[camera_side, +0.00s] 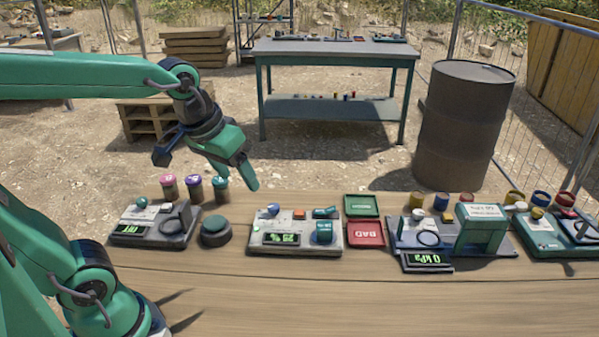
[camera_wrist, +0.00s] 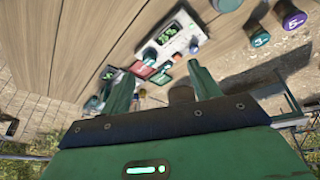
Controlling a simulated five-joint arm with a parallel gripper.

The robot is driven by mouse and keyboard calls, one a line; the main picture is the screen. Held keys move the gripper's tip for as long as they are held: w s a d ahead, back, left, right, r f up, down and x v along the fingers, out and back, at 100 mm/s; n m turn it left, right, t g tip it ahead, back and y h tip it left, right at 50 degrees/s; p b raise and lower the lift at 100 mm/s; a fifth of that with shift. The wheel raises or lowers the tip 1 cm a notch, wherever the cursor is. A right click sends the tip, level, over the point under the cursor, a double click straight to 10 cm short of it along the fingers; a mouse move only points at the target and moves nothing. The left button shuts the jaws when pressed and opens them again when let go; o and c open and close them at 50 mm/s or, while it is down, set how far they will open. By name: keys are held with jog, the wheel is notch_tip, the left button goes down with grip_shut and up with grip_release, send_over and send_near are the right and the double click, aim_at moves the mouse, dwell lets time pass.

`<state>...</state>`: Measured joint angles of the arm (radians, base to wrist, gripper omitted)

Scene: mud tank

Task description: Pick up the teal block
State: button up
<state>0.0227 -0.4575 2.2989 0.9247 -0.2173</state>
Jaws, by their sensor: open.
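The teal block (camera_side: 324,231) sits on the right part of a pale instrument panel (camera_side: 268,246) in the middle of the bench, beside a lit green display. In the wrist view, a teal block (camera_wrist: 150,55) shows at the end of the panel (camera_wrist: 182,38). My gripper (camera_side: 246,172) hangs above and behind the bench, left of the block and apart from it. In the wrist view, my gripper's two green fingers (camera_wrist: 163,82) stand well apart with nothing held between them.
A dark round puck (camera_side: 215,231) and a left instrument (camera_side: 157,225) stand left of the panel. Green (camera_side: 361,205) and red (camera_side: 366,234) trays lie right of it. Capped jars (camera_side: 194,188) stand at the back edge. The bench front (camera_side: 350,305) is clear.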

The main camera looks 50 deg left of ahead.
jog(key=w+d+f+n+g, duration=0.2)
jog(key=w+f+n, duration=0.25)
jog(key=w, duration=0.75)
jog(key=n+g, duration=0.2)
jog(key=n, duration=0.1)
send_over(325, 225)
jog(key=shift+m, duration=0.25)
jog(key=f, duration=0.8)
jog(key=shift+s+a+f, duration=0.15)
jog(key=shift+s+f, duration=0.1)
jog(key=shift+f, duration=0.1)
jog(key=shift+w+f, duration=0.25)
jog(key=shift+f, duration=0.25)
jog(key=shift+s+f, duration=0.1)
jog(key=shift+f, duration=3.85)
jog(key=c, duration=1.2)
jog(key=shift+o, duration=0.2)
jog(key=shift+r, duration=0.2)
